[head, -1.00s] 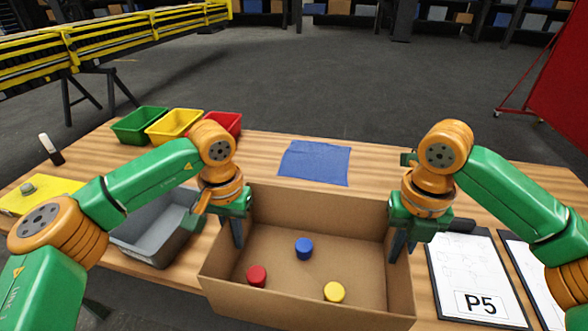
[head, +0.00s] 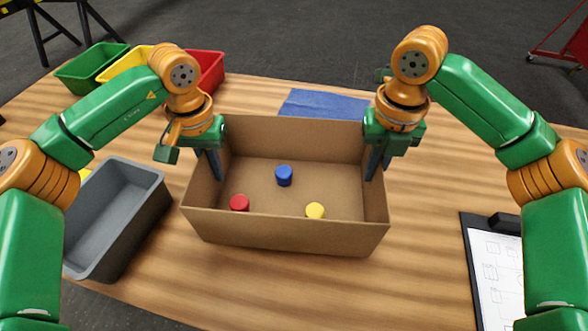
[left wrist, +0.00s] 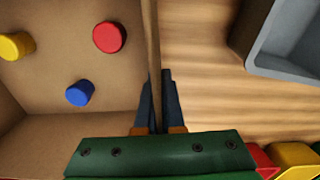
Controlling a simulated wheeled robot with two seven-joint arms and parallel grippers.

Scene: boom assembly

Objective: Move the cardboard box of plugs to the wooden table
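The open cardboard box (head: 290,235) is over the wooden table (head: 430,250), upright and roughly level. I cannot tell whether its bottom touches the wood. It holds a red plug (head: 239,203), a blue plug (head: 284,175) and a yellow plug (head: 315,211). My left gripper (head: 213,165) pinches the box's left wall; in the left wrist view its fingers (left wrist: 157,105) lie close on both sides of that wall. My right gripper (head: 374,165) is at the right wall, its fingers astride the wall and apparently shut on it.
A grey bin (head: 115,225) stands left of the box. Green (head: 92,67), yellow (head: 124,66) and red (head: 207,70) bins are at the back left. A blue cloth (head: 325,103) lies behind the box. A clipboard (head: 492,260) lies at the right. Wood is bare in front of the box.

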